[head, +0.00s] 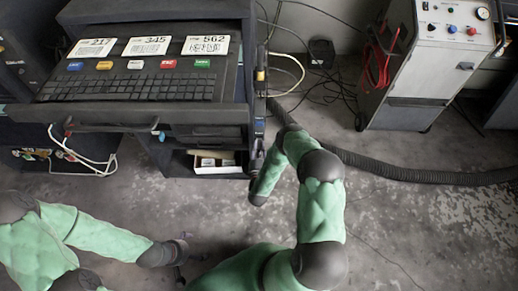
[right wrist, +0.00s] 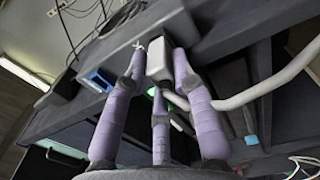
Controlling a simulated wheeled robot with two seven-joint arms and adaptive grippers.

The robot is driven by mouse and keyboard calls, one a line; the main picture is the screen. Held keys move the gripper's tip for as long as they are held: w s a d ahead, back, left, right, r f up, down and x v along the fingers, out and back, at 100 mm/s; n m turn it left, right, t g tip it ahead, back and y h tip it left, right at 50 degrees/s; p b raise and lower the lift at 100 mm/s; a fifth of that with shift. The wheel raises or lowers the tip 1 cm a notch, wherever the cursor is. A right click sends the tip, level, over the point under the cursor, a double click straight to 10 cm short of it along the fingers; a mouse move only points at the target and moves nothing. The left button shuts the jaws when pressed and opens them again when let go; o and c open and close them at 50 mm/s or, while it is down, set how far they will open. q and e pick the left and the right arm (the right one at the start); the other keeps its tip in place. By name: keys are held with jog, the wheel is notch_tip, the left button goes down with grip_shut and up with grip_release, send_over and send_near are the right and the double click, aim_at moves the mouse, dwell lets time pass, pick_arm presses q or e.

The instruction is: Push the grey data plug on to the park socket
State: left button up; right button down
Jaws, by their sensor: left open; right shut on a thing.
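The grey data plug (right wrist: 158,62) is between the purple fingers of my right gripper (right wrist: 160,75) in the right wrist view. The gripper is shut on it. The plug's far end is up against the dark edge of the cart, and I cannot tell whether it is seated in a socket. A blue-framed socket (right wrist: 97,79) is to the left of the plug, apart from it; I cannot tell whether it is the park socket. In the head view my right gripper (head: 257,157) is at the cart's right side, mostly hidden. My left gripper (head: 181,252) is open and empty above the floor.
The dark cart (head: 240,118) carries a keyboard (head: 130,87) and number cards. A pale cable (right wrist: 255,90) runs right from near the plug. A grey machine (head: 420,65) stands at the right back, and a black hose (head: 400,175) crosses the floor. The front floor is clear.

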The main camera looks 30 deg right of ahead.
jog(key=shift+w+d, duration=0.15)
jog(key=shift+w, duration=0.1)
jog(key=c, duration=0.9)
grip_release()
jog(key=shift+c, duration=0.2)
jog(key=v, duration=1.2)
